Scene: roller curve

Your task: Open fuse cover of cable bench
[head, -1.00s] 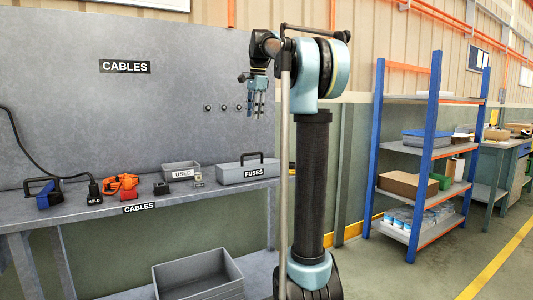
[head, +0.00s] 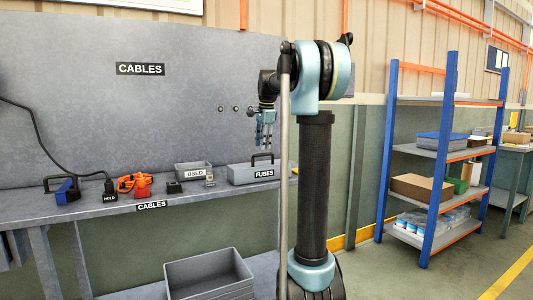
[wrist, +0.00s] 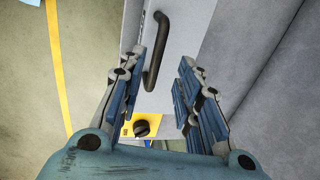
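The grey box marked FUSES (head: 240,174) stands at the right end of the bench, with a black handle (head: 262,156) on its lid. The lid looks shut. In the wrist view, the black handle (wrist: 150,75) lies on the pale grey cover (wrist: 185,35), between and beyond my fingers. My gripper (wrist: 163,60) is open and empty. In the head view, my gripper (head: 265,147) points down, just above the handle. I cannot tell whether a finger touches it. A yellow panel with a black knob (wrist: 142,125) shows below the cover in the wrist view.
On the bench (head: 100,212) stand a USED bin (head: 193,180), an orange tool (head: 133,184) and a blue-and-black item (head: 65,190). The upright backboard (head: 130,120) rises close behind the box. A grey crate (head: 208,274) stands lower down. Shelves (head: 440,150) stand to the right.

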